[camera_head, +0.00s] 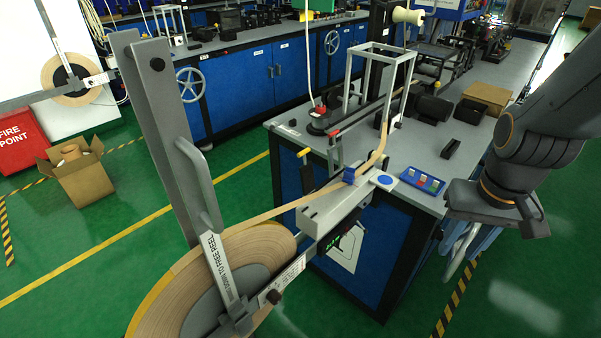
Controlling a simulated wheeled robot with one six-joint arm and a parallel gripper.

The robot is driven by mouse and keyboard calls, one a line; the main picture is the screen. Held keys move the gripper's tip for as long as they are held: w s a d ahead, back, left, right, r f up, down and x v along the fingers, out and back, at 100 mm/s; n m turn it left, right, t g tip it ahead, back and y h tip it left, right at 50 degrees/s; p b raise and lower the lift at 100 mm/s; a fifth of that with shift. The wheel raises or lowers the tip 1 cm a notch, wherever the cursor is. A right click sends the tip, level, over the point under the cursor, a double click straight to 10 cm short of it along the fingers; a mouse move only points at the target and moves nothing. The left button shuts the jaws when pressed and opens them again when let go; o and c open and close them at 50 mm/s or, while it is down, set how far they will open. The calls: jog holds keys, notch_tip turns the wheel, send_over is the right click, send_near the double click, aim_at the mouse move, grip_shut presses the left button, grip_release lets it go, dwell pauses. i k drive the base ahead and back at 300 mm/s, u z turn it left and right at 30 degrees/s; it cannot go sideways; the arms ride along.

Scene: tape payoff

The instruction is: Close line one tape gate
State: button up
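A large tan tape reel (165,300) stands at the lower left, partly cut off by the bottom edge. A long grey lever arm (165,130) with a grey handle (200,185) rises above it, leaning up and left. A label (218,262) on its lower part reads partly "down to free reel". Tape (290,208) runs from the reel across a pale grey block (335,203) with a blue piece (349,175), then up toward a white frame. I cannot tell for certain which part is the gate. My gripper (500,215) is at the right, apart from these; its fingers are not clear.
A grey-topped blue bench (420,160) bears the white frame (381,55), a blue button box (422,180) and black parts. A second reel (70,78) is at the far left. A cardboard box (80,180) stands on open green floor.

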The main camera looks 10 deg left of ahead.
aim_at(307, 179)
jog(key=k, duration=0.15)
jog(key=u, duration=1.05)
jog(key=i, duration=0.5)
